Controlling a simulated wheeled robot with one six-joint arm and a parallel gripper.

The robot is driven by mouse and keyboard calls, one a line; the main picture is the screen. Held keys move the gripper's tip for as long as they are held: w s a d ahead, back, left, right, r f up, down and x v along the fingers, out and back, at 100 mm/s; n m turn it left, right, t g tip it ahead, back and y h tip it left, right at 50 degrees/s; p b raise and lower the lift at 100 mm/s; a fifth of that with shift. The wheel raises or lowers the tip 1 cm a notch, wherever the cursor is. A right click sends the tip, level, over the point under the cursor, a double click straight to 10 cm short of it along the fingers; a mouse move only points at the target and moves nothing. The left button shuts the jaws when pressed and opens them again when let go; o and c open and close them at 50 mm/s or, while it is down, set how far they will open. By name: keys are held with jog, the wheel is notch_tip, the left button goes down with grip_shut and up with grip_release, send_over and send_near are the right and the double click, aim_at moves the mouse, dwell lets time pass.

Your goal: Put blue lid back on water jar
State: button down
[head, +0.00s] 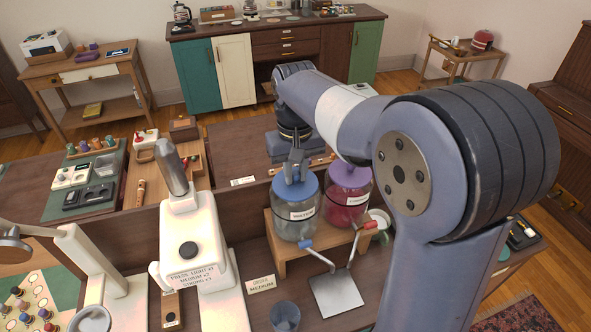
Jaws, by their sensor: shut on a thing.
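The water jar (295,230) is clear with a pale "WATER" label and stands on a small wooden stand (281,268). The blue lid (296,191) is at the jar's mouth, looking about level. From this angle I cannot tell whether it is fully seated or slightly above the rim. My gripper (295,172) points down from above and is shut on the top of the blue lid. The fingers hide the middle of the lid and whatever they grasp there.
A red-filled jar (346,203) with a purple lid (349,174) stands close to the right. Blue and red taps, a metal tray (338,293), a clear cup (285,316) and an order card (261,284) are in front. A white machine (190,240) stands left.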

jog(key=shift+f, duration=0.3)
jog(key=c, duration=1.2)
grip_release()
jog(key=shift+c, duration=0.2)
jog(key=shift+r, duration=3.05)
jog(key=shift+f, duration=3.05)
jog(key=shift+r, duration=0.1)
